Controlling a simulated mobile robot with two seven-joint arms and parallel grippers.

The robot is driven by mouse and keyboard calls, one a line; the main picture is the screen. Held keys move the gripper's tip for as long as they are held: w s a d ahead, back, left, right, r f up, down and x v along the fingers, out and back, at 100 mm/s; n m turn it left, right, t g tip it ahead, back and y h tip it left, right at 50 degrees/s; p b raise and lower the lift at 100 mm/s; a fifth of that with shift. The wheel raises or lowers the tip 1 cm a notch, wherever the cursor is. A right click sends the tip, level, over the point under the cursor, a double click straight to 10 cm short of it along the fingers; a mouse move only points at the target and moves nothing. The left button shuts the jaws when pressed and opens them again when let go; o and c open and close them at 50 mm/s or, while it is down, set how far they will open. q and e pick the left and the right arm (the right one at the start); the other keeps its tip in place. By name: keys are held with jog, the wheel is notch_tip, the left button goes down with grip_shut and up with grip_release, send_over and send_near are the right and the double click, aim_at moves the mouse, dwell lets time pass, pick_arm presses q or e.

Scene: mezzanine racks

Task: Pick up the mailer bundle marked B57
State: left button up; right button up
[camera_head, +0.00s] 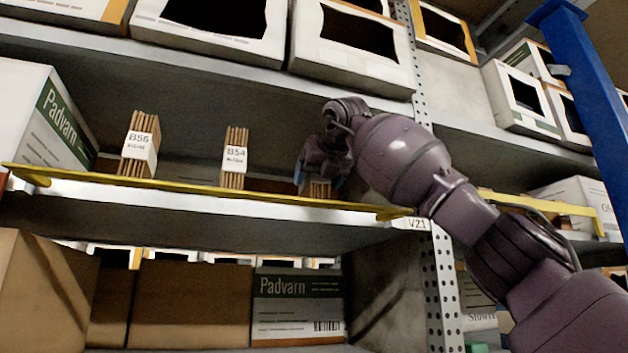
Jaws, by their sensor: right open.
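Two brown mailer bundles with white labels stand upright on the middle shelf. The left bundle (138,143) reads B56 and the one to its right (235,157) seems to read B54. A third bundle (318,190) stands further right, with only its lower part showing; its label is hidden behind my gripper, so I cannot read its mark. My right gripper (318,174) is open, with its fingers down at this third bundle. I cannot tell whether they touch it. My left gripper is out of view.
A yellow bar (190,188) runs along the shelf's front edge, before the bundles. A white and green Padvarn box (52,122) stands at the shelf's left. A perforated upright (438,285) is close to my right arm. Open white boxes (352,50) fill the shelf above.

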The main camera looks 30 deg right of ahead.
jog(key=c, duration=1)
jog(key=shift+c, duration=0.2)
